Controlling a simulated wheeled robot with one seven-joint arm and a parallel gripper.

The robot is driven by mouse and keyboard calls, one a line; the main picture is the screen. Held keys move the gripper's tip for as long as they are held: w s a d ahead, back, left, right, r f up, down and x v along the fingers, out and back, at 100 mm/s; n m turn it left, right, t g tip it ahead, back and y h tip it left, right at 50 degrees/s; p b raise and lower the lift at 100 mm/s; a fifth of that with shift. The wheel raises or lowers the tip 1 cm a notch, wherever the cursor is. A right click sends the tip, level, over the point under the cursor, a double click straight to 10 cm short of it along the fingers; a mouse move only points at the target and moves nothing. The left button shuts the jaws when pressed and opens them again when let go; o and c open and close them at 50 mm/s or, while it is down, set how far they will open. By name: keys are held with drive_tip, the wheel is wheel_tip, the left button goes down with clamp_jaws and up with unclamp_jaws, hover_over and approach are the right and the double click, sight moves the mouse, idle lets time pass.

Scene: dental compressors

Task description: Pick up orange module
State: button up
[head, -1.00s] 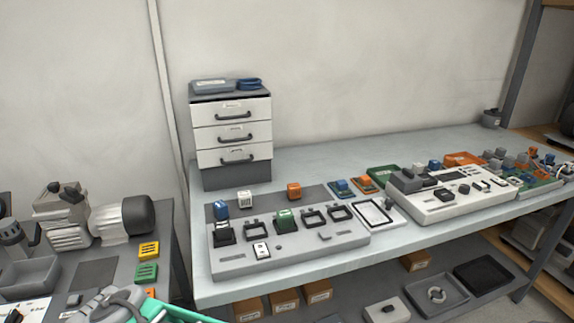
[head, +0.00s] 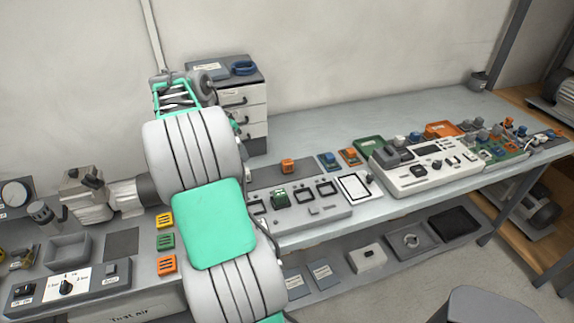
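A small orange cube-shaped module (head: 288,166) stands upright in the head view, on the dark strip at the back of the grey module panel (head: 335,213) on the long table. My white and teal arm rises through the left middle of the view and covers the left part of that panel. My gripper's fingers cannot be made out, and the arm's far end is small and partly hidden near the drawer unit. The module stands to the right of my arm, with a visible gap between them. Nothing is seen touching it.
A green-lit module (head: 279,198) and empty black frames sit on the panel. A grey drawer unit (head: 257,105) stands behind my arm. Blue and orange boards (head: 350,157) and a white control box (head: 430,170) are to the right. The rear tabletop is clear.

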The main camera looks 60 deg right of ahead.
sight(290, 161)
drive_tip(key=s+d+f+m+g, duration=0.2)
drive_tip(key=s+d+f+m, duration=0.2)
drive_tip(key=s+d+m, duration=0.6)
drive_tip(key=d+f+n, duration=0.1)
drive_tip(key=f, duration=0.1)
drive_tip(key=s+d+f+n, duration=0.1)
drive_tip(key=f, duration=0.1)
drive_tip(key=d+f+n, duration=0.1)
drive_tip(key=d+f, duration=0.1)
drive_tip(key=f, duration=0.1)
drive_tip(key=shift+s+y, duration=0.15)
drive_tip(key=shift+y, duration=0.25)
clamp_jaws()
